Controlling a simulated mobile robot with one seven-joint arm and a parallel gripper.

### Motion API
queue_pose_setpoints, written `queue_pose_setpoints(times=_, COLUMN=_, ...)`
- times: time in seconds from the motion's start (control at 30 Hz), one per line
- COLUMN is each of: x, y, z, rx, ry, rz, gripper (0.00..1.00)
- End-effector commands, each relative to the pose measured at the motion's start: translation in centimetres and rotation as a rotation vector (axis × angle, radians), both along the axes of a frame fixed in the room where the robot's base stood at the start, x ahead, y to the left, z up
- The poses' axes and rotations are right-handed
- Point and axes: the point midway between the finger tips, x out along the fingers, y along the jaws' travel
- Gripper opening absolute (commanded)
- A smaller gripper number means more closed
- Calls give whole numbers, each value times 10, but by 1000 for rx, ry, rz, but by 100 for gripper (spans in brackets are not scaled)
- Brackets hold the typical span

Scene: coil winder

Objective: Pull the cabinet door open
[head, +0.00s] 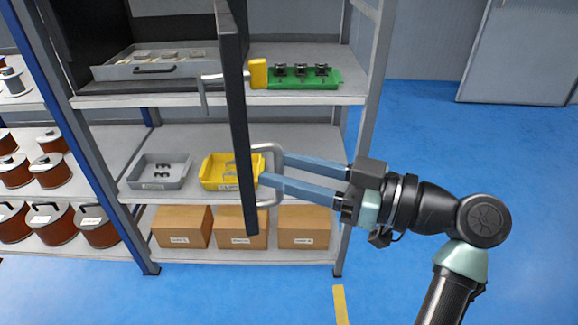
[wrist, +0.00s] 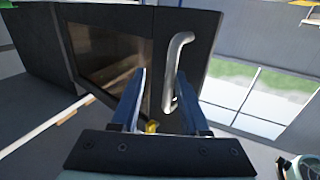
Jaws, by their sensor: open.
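The dark cabinet door (head: 238,120) stands swung out from the dark cabinet (head: 95,30) and shows nearly edge-on in the head view. Its grey bar handle (head: 277,150) is on the right side, low on the door. In the wrist view the door (wrist: 205,30) has a window panel, and the silver handle (wrist: 178,60) stands upright beside it. My gripper (head: 272,170) is open, its two blue fingers reaching the handle from the right. In the wrist view the fingers (wrist: 160,85) appear on either side of the handle's lower part; contact cannot be told.
Inside the cabinet is a grey tray (head: 118,72). A green tray (head: 300,85) and a yellow block (head: 258,73) are right of the door. A grey bin (head: 150,180), yellow bin (head: 215,180) and cardboard boxes (head: 182,228) fill lower shelves. The blue floor (head: 430,130) is clear.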

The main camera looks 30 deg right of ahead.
Motion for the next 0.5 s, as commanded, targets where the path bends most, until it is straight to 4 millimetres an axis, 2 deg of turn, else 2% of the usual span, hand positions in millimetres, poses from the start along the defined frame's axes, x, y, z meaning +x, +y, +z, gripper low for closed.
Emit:
queue_pose_setpoints(times=0.27, x=-3, y=-3, z=2, rx=-1, ry=-3, rz=-2, gripper=45)
queue_pose_setpoints(times=0.37, x=-11, y=-11, z=2, rx=-1, ry=-3, rz=-5, gripper=45)
queue_pose_setpoints(times=0.5, x=-33, y=-29, z=2, rx=0, ry=-4, rz=-7, gripper=45)
